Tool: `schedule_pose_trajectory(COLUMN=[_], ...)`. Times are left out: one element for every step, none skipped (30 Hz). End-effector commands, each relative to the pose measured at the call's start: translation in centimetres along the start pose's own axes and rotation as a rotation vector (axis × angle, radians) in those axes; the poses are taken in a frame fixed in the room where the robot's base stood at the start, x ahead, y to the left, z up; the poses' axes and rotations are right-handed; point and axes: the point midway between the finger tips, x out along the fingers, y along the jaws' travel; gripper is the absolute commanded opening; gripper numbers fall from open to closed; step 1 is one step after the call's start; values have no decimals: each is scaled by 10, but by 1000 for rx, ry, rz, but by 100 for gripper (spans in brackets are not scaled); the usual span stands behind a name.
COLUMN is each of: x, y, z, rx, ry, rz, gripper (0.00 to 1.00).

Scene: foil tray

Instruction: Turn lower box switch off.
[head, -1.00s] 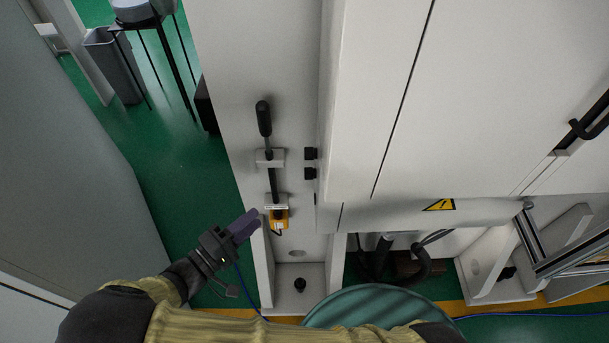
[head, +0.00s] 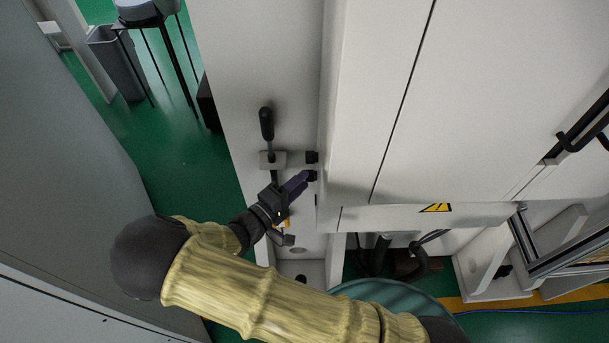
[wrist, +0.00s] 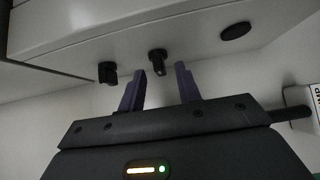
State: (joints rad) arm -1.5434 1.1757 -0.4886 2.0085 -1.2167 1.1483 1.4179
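Two small black switches stick out from the side of the white box: the upper one (head: 312,157) and the lower one (head: 312,176) in the head view. My gripper (head: 305,177) is beside the lower switch, its purple fingers pointing right toward it. In the wrist view my gripper (wrist: 160,84) is open, with a gap between its fingers. One switch knob (wrist: 158,62), apparently the lower one, stands just ahead of that gap. The other knob (wrist: 107,72) is left of the fingers. I cannot tell whether a finger touches a switch.
A black-handled lever (head: 266,124) on a grey bracket stands just left of the switches, close to my gripper. The white cabinet (head: 400,110) fills the right. A dark oval (wrist: 236,31) is on the box in the wrist view.

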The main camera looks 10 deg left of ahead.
Motion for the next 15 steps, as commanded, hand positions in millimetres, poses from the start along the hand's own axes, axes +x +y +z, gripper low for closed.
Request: schedule_pose_trajectory(x=[8, 11, 15, 17, 19, 21, 22, 22, 22, 22, 22, 22, 22, 22, 22], y=[2, 2, 1, 1, 0, 0, 0, 0, 0, 0, 0, 0, 0, 0, 0], z=[0, 0, 0, 0, 0, 0, 0, 0, 0, 0, 0, 0, 0, 0, 0], rx=[-1, -1, -2, -2, -2, -1, -1, -1, 0, 0, 0, 0, 0, 0, 0], ry=[-2, -2, -1, -1, 0, 0, 0, 0, 1, 1, 1, 1, 1, 1, 1], rz=[2, 2, 1, 1, 0, 0, 0, 0, 0, 0, 0, 0, 0, 0, 0], gripper=[34, 34, 34, 34, 34, 34, 34, 34, 34, 34, 34, 34, 34, 34, 30])
